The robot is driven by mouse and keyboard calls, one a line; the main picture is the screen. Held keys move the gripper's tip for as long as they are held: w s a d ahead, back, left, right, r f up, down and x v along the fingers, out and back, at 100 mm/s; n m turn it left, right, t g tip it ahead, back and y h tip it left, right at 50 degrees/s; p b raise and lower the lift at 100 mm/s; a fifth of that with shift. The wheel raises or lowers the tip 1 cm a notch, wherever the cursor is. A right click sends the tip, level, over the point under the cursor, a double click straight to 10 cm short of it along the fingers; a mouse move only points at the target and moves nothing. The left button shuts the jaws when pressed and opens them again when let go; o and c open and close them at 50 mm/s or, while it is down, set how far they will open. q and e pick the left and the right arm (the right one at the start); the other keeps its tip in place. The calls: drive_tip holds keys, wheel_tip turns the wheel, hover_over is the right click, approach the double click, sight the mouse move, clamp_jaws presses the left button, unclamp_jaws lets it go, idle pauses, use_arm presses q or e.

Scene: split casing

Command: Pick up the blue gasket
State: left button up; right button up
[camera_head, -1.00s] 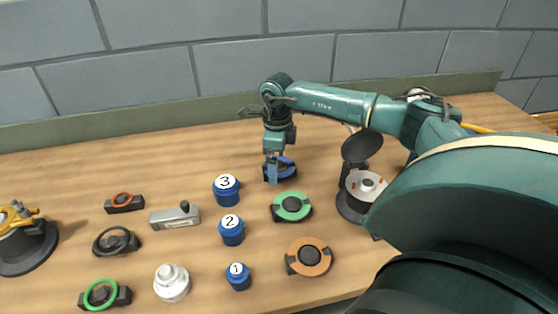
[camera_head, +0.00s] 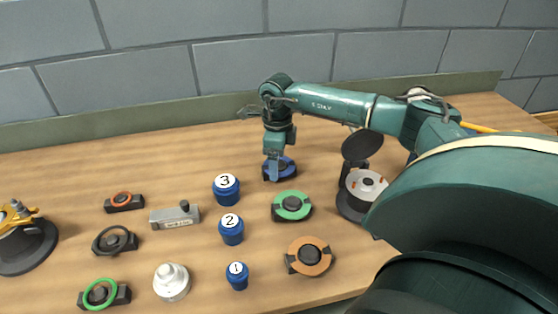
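The blue gasket (camera_head: 288,166) is a blue ring on a dark holder at the back middle of the bench. My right arm reaches in from the right. Its gripper (camera_head: 273,172) points down at the gasket's left front side, and its fingers cover part of the ring. The fingers are small and overlap the blue, so I cannot tell whether they are open or shut on it. The gasket appears to rest at its holder. My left gripper is not in view.
Green (camera_head: 292,205) and orange (camera_head: 310,256) discs sit in front of the gasket. Blue numbered pieces, such as number 3 (camera_head: 226,189), stand to the left. A round casing with a raised dark lid (camera_head: 362,146) stands to the right. The back left bench is clear.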

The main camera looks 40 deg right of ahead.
drive_tip(key=c, duration=0.8)
drive_tip(key=shift+o, duration=0.2)
drive_tip(key=shift+r, duration=0.1)
